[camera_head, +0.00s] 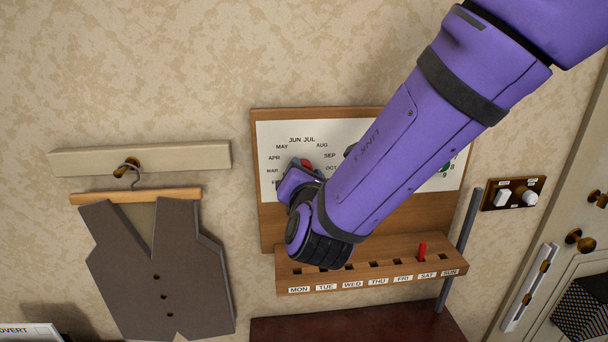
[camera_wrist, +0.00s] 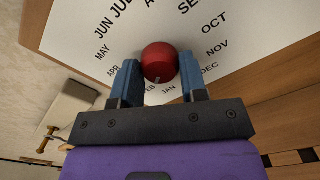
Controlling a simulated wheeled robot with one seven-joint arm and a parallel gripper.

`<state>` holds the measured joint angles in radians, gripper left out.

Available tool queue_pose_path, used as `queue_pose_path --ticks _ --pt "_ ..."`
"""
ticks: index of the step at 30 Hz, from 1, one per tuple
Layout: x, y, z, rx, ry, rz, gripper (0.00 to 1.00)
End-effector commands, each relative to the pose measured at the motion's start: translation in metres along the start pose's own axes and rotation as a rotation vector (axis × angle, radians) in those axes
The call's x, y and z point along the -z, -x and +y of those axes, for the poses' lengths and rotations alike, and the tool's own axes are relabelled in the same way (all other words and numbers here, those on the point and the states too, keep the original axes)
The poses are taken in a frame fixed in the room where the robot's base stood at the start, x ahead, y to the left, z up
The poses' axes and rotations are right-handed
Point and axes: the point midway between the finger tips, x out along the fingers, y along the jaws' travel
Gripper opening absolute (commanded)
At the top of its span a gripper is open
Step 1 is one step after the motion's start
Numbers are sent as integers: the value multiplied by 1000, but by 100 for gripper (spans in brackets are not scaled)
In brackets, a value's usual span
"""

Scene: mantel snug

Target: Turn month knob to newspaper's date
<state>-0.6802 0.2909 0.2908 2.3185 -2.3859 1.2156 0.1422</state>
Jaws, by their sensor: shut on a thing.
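The red month knob (camera_wrist: 159,62) sits on a white month dial (camera_wrist: 222,50) lettered from JAN to DEC. In the wrist view the two blue fingers of my gripper (camera_wrist: 159,72) press it from both sides. Which month it points to cannot be told. In the head view a bit of the red knob (camera_head: 307,163) shows by my gripper (camera_head: 304,167), and my arm covers much of the wooden calendar board (camera_head: 270,235). A printed paper edge (camera_head: 30,330) at the lower left may be the newspaper; no date is readable.
A weekday shelf (camera_head: 372,280) below the dial carries a red peg (camera_head: 422,252) near SAT. A grey waistcoat (camera_head: 165,265) hangs left of the board. A switch plate (camera_head: 514,194) and a grey rod (camera_head: 459,250) are to the right.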

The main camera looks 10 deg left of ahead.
Motion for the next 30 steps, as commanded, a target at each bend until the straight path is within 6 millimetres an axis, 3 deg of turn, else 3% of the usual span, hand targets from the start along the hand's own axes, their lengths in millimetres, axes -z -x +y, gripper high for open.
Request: queue_pose_path --ticks 15,30 --pt "0 0 0 0 -368 -3 16" --pt "0 0 0 0 -453 -3 16"
